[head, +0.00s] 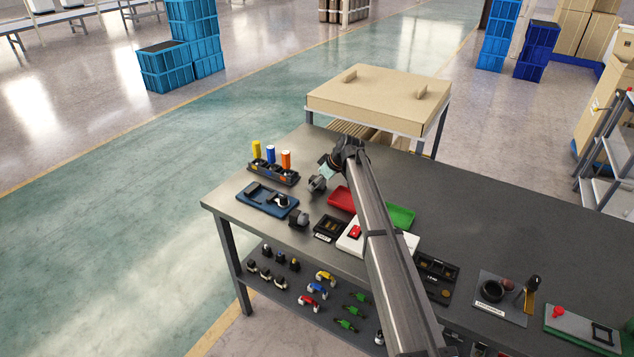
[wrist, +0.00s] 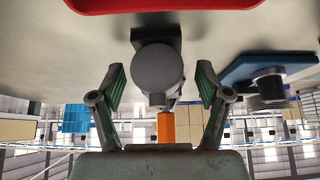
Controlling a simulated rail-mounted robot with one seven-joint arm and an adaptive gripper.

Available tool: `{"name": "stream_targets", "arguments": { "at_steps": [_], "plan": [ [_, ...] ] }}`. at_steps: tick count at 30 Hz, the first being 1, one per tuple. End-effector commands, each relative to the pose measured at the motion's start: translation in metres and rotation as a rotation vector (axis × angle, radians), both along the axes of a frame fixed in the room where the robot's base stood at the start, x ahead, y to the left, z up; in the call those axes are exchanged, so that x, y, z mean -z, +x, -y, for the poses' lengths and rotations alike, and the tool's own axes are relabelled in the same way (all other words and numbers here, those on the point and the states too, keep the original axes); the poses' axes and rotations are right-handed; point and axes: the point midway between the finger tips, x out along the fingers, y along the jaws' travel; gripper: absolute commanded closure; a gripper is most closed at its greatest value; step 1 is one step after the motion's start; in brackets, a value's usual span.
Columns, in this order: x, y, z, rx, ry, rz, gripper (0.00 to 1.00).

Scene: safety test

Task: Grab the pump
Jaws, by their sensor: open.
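The pump, a grey rounded body with a short round nose and a dark base, stands on the grey table in the head view (head: 317,184). In the wrist view, which shows the scene upside down, the pump (wrist: 158,68) fills the middle. My gripper (head: 327,167) is low over the table beside the pump. In the wrist view my gripper (wrist: 161,83) is open, with one green-padded finger on each side of the pump. Gaps show between both fingers and the pump. How far the pump reaches in depth between the fingers is hard to tell.
A red tray (head: 341,198) lies close to the pump. A blue tray (head: 265,202) holds dark parts. A black rack (head: 272,175) with yellow, blue and orange cylinders (head: 286,160) stands behind. Another grey part (head: 299,217) sits near the front edge. My arm covers the table's middle.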

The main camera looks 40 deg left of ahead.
Motion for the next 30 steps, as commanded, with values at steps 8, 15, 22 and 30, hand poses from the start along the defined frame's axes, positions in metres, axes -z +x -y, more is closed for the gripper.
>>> {"name": "stream_targets", "arguments": {
  "at_steps": [8,15,22,30],
  "plan": [
    [0.0064,-0.0007,-0.0033,0.0,0.0,0.0,0.24],
    [0.0062,-0.0006,-0.0032,0.0,0.0,0.0,1.0],
    [0.0055,-0.0005,-0.0034,0.0,0.0,0.0,1.0],
    [-0.0033,-0.0001,-0.0036,0.0,0.001,0.001,1.0]
  ]
}}
